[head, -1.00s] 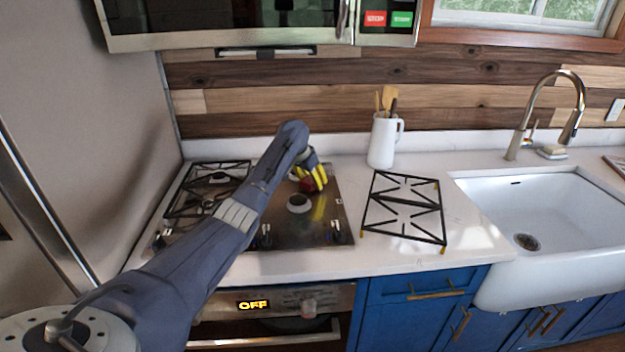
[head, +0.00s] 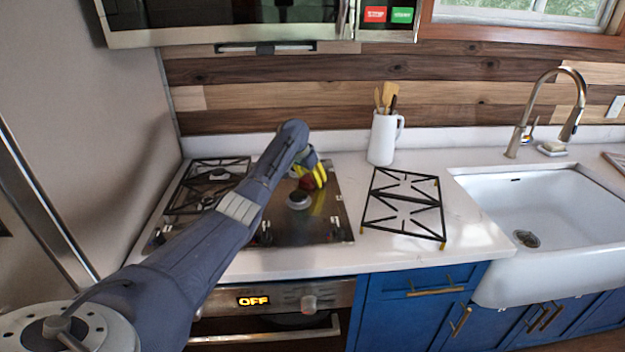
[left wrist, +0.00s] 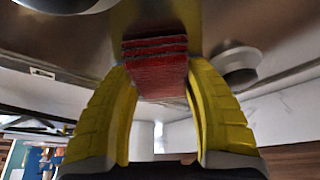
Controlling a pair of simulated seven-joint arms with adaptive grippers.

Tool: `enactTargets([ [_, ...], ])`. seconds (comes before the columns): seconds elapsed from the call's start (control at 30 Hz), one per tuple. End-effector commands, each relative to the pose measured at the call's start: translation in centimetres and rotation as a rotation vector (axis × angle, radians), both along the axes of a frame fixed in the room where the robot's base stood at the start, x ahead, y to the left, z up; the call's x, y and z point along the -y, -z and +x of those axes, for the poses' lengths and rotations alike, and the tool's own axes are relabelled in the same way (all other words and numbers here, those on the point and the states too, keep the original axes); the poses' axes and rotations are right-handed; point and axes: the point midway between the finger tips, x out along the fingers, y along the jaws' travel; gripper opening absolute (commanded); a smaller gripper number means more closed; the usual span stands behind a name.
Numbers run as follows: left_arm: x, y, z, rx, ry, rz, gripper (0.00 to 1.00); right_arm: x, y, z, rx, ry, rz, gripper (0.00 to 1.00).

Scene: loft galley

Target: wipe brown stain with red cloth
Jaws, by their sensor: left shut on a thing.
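My left gripper (head: 314,176) reaches over the steel cooktop (head: 325,225) near its back right burner. Its yellow fingers are shut on a folded red cloth (head: 306,182). In the left wrist view the red cloth (left wrist: 156,66) sits between the two yellow fingers (left wrist: 160,105), against or very close to the steel surface; I cannot tell contact for certain. My right gripper is not in view.
A burner cap (head: 298,200) stands just in front of the cloth. A black grate (head: 208,185) covers the cooktop's left side. Another grate (head: 403,205) lies on the white counter. A white utensil jug (head: 382,140) stands behind it. The sink (head: 540,215) is at right.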

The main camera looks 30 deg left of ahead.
Motion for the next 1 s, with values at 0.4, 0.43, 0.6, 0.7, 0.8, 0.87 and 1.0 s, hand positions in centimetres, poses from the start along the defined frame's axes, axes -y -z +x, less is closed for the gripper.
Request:
enactTargets([
  [0.4, -1.7, -0.2, 2.3, 0.003, -0.001, 0.0, 0.28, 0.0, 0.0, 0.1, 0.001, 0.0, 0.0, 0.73],
  [0.43, -1.8, -0.2, 2.3, 0.003, -0.001, 0.001, 0.28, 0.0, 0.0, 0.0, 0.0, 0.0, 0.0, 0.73],
  [0.6, -2.0, -0.1, 2.4, 0.001, -0.001, 0.002, 0.28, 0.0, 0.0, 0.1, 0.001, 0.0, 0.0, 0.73],
  [0.7, -2.0, -0.1, 2.3, -0.002, -0.001, 0.002, 0.28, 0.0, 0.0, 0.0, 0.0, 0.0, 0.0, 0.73],
  [0.8, -1.7, 0.0, 2.0, -0.003, 0.001, 0.002, 0.28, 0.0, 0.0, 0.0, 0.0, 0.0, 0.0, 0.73],
  [0.87, -1.4, 0.1, 1.7, -0.004, 0.001, 0.002, 0.28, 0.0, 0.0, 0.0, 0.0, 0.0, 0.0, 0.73],
  [1.0, -0.8, 0.0, 0.8, -0.003, 0.001, 0.002, 0.28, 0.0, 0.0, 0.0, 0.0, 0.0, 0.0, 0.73],
])
